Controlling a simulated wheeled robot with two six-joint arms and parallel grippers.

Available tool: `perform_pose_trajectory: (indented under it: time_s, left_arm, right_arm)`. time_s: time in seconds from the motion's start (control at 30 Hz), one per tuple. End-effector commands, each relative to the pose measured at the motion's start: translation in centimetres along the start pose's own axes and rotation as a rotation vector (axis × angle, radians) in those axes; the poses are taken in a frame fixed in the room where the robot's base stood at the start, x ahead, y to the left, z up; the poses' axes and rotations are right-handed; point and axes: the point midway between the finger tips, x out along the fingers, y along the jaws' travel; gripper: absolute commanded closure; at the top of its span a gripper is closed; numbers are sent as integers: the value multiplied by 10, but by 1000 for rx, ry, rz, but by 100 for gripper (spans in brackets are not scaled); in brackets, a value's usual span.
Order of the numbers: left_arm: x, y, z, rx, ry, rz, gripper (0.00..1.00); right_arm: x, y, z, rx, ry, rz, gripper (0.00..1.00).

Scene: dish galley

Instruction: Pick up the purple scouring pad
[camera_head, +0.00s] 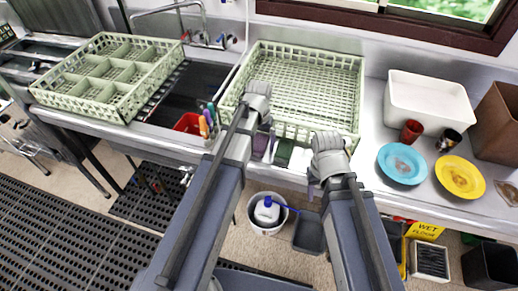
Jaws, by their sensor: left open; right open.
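A purple pad (261,144) lies at the front edge of the counter, in front of the green dish rack (318,75), just below my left gripper. My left gripper (262,118) is open, and its fingers partly overlap the rack's front left corner in the view. I cannot tell its height above the pad. My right gripper (314,184) is open, to the right of the pad and beyond the counter's front edge in the picture. My forearms hide part of the counter front.
A green cloth or pad (284,152) and a white one (300,158) lie beside the purple pad. A red caddy (188,123) with brushes stands left. A blue plate (401,163), yellow plate (460,177) and white tub (428,101) are right.

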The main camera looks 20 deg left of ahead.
Motion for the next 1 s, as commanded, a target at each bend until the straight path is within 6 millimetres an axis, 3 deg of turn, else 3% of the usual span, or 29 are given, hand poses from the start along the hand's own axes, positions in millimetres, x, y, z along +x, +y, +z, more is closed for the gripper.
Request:
perform_pose_trajectory:
  time_s: [0.17,0.87,1.0]
  left_arm:
    - [-2,0,0,0,0,0,2]
    - [-1,0,0,0,0,0,81]
    - [-1,0,0,0,0,0,83]
  right_arm:
    - [-1,0,0,0,0,0,50]
    - [-1,0,0,0,0,0,50]
    - [-1,0,0,0,0,0,50]
